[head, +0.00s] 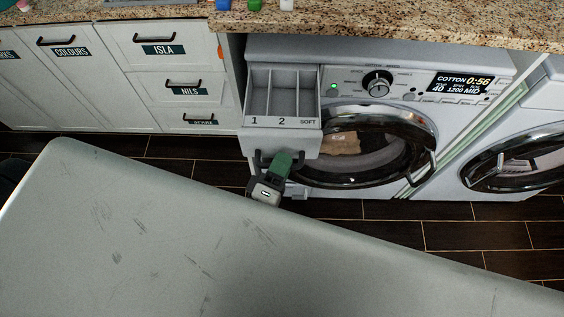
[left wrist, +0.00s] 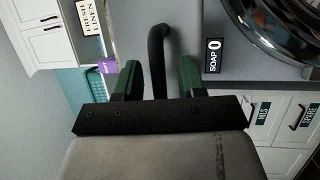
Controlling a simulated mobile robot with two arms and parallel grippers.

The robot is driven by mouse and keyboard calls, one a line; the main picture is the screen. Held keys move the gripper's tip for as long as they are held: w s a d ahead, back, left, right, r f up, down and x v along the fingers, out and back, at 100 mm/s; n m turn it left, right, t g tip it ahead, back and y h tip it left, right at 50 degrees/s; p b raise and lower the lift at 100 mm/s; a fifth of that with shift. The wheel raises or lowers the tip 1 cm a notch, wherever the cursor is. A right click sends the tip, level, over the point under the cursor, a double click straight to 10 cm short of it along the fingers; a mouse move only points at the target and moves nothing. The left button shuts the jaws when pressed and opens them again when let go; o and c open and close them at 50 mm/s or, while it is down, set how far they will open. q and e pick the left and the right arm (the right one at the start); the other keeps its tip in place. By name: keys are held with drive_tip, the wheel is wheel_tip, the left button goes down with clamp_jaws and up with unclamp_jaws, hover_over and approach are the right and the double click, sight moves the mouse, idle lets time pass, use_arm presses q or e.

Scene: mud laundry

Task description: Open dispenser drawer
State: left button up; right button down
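The dispenser drawer (head: 281,140) of the washing machine (head: 412,65) stands pulled out at the machine's upper left in the head view. Its compartments, marked 1, 2 and SOFT, show from above. Its black handle (head: 262,160) is on the drawer front and also shows in the left wrist view (left wrist: 157,42). My left gripper (head: 282,162) is at the drawer front by the handle. In the left wrist view, its green fingers (left wrist: 158,78) are apart, one on each side of the handle bar, with gaps visible. My right gripper is not in view.
The washer's round door (head: 375,145) is right of the drawer. White cabinets (head: 170,60) with labelled drawers stand to the left, and a second machine (head: 525,150) stands at the right. A granite counter (head: 400,25) runs above. Dark tiled floor (head: 400,215) lies in front.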

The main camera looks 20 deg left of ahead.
use_arm(q)
drive_tip(key=b+v, duration=0.3)
drive_tip(key=v, duration=0.7)
drive_tip(key=shift+s, duration=0.4)
wheel_tip(320, 180, down, 25)
drive_tip(key=s+a+m+g+h, duration=0.1)
drive_tip(key=s+a+m+g, duration=0.1)
drive_tip(key=m+g, duration=0.7)
drive_tip(key=s+a+f+m+g+y, duration=0.1)
drive_tip(key=s+a+f+m+g, duration=0.3)
drive_tip(key=s+f, duration=0.3)
drive_tip(key=s+a+f+m+g+y, duration=0.2)
drive_tip(key=s+a+f+m+g, duration=0.3)
drive_tip(key=s+f, duration=0.3)
wheel_tip(320, 180, down, 3)
drive_tip(key=shift+a+f+g, duration=0.1)
drive_tip(key=shift+a+g, duration=0.3)
drive_tip(key=shift+a, duration=0.25)
